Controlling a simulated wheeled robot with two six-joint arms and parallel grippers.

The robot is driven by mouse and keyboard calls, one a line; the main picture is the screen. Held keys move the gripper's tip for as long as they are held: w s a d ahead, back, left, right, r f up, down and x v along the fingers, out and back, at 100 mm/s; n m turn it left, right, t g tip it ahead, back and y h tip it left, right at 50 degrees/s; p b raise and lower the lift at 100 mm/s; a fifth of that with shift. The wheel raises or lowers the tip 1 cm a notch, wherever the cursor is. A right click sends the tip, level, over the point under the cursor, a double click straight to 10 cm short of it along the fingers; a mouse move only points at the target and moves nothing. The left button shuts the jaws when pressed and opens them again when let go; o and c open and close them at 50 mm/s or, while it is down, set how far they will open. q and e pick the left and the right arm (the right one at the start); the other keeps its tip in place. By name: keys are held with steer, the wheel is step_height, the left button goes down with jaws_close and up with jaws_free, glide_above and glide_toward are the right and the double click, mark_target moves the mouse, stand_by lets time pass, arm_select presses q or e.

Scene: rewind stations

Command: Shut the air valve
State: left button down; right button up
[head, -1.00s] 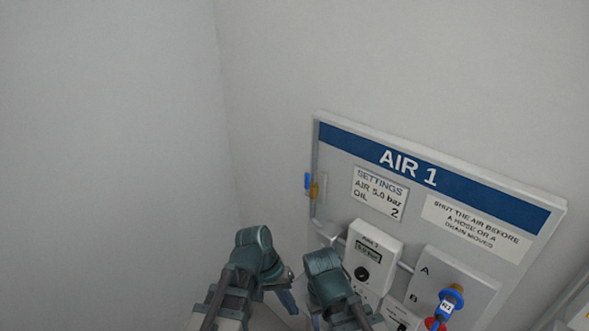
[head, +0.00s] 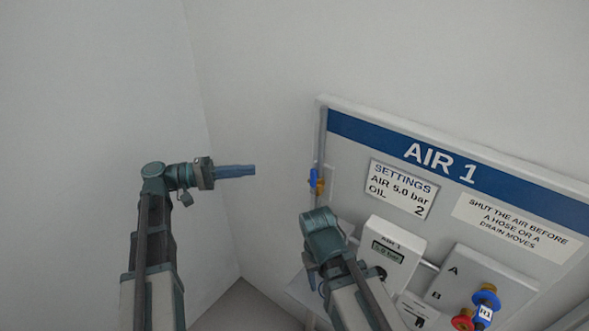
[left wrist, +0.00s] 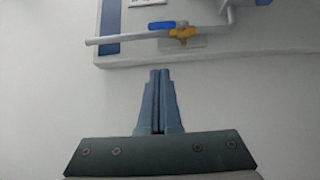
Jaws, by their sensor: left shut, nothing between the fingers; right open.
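The air valve has a brass body (head: 320,186) and a blue lever (head: 312,179), on the pipe at the left edge of the AIR 1 panel (head: 375,130). In the left wrist view the blue lever (left wrist: 161,27) lies along the pipe, beside the brass body (left wrist: 183,33). My left gripper (head: 252,171) is shut and empty, pointing right toward the valve with a clear gap. Its closed fingers (left wrist: 159,72) show below the valve in the left wrist view. My right gripper (head: 312,278) is low in front of the panel, below the valve; its fingers are mostly hidden by its wrist.
The panel carries a settings card (head: 402,189), a gauge box (head: 393,250) reading about 5.0 bar, and a plate (head: 480,275) with A and B marks and blue and red fittings. Bare walls meet in a corner at left, with free room around my left gripper.

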arm_select(q)
steer(key=shift+d, duration=0.1)
glide_toward(313, 182)
steer(key=w+d+r, duration=0.1)
steer(key=w+d, duration=0.3)
steer(key=shift+s+d+r, duration=0.15)
steer(key=shift+s+d, duration=0.3)
steer(key=shift+d, duration=0.45)
